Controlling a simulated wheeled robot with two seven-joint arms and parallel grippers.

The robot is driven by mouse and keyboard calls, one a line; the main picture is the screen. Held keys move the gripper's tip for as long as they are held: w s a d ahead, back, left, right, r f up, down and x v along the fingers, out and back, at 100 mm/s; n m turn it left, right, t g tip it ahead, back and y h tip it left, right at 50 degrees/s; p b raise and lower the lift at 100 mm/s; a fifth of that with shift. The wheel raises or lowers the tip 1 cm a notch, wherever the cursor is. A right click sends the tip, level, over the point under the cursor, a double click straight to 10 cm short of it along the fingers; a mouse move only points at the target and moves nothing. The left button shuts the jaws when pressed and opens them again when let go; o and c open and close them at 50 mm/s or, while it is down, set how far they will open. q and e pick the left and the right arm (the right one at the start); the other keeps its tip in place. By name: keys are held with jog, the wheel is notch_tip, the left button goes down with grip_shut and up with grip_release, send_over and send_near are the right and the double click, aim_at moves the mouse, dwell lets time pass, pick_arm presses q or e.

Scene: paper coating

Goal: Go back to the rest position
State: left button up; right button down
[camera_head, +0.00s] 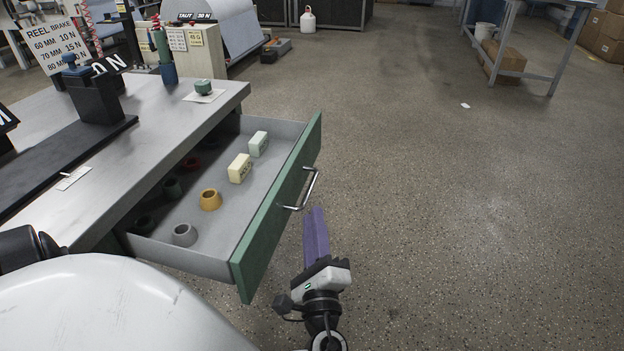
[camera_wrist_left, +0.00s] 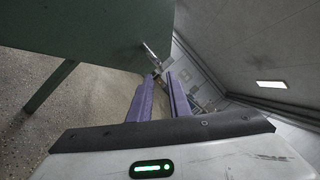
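My left gripper (camera_head: 316,212) has purple fingers and is just in front of the open drawer's front, near its metal handle (camera_head: 304,190). The left wrist view shows a gap between the two fingers (camera_wrist_left: 161,78), with nothing held between them. The handle (camera_wrist_left: 150,52) lies beyond the fingertips there, and the green drawer front (camera_wrist_left: 85,35) fills the upper left. The fingers look clear of the handle, though the small distance is hard to judge. My right gripper is in neither view.
The open drawer (camera_head: 280,215) holds an orange ring (camera_head: 210,199), a grey ring (camera_head: 184,235), pale blocks (camera_head: 239,168) and darker pieces. The metal table (camera_head: 130,165) is at left. Speckled floor (camera_head: 470,220) is clear at right. A metal-legged table (camera_head: 528,75) stands at the far right.

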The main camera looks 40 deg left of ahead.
pick_arm(q)
jog(key=shift+s+d, duration=0.3)
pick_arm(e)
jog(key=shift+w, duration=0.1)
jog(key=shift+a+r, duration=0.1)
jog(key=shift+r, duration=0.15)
